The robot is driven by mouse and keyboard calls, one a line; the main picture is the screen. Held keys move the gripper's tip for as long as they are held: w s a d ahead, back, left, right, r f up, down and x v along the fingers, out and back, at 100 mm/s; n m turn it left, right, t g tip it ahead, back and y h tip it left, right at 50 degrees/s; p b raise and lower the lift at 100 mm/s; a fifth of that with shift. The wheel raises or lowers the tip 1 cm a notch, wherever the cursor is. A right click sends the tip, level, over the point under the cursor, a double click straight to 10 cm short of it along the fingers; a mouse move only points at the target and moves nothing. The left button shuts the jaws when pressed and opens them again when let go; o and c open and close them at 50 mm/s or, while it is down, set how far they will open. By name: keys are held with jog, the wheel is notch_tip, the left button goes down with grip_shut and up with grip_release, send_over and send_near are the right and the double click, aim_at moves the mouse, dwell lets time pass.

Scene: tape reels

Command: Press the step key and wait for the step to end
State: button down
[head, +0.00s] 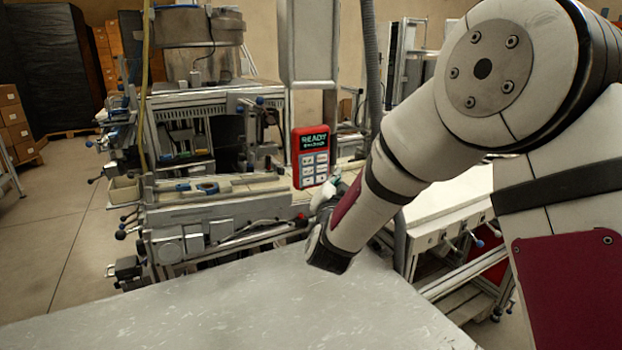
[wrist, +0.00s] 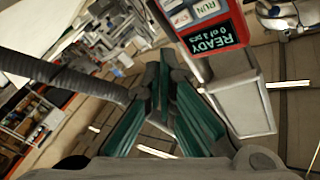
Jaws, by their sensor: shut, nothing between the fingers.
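The red control box (head: 311,157) stands upright on the machine bench in the head view, with a dark screen reading READY above rows of pale keys. In the wrist view the box (wrist: 241,23) appears tilted at the top right. Which key is the step key cannot be read. My gripper (wrist: 165,58) is shut and empty, its green-sided fingers meeting just left of the screen. I see no contact. In the head view my forearm mostly hides the gripper.
A grey table (head: 230,305) fills the foreground and its top is clear. A machine with clamps and levers (head: 195,125) stands behind it at the left. A grey hose (wrist: 60,75) runs close to the fingers in the wrist view. A white bench (head: 450,200) is at the right.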

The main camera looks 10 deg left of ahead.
aim_at(308, 171)
jog(key=shift+w+a+f+m+t+h, duration=0.15)
jog(key=shift+f+m+h, duration=0.1)
jog(key=shift+f, duration=0.35)
jog(key=shift+w+a+f+m+t+h, duration=0.15)
jog(key=shift+f+m+h, duration=0.1)
jog(key=shift+f, duration=0.3)
jog(key=shift+w+a+b, duration=0.65)
jog(key=shift+w+a, duration=0.15)
jog(key=shift+w, duration=0.4)
jog(key=shift+w+a+b, duration=0.65)
jog(key=shift+w+a, duration=0.1)
jog(key=shift+w, duration=0.4)
jog(key=shift+w+a+b, duration=0.65)
jog(key=shift+w+a, duration=0.15)
jog(key=shift+w, duration=0.4)
jog(key=shift+w+a, duration=0.1)
jog(key=shift+w+a+b, duration=0.15)
jog(key=shift+w+b, duration=0.1)
jog(key=shift+b, duration=0.05)
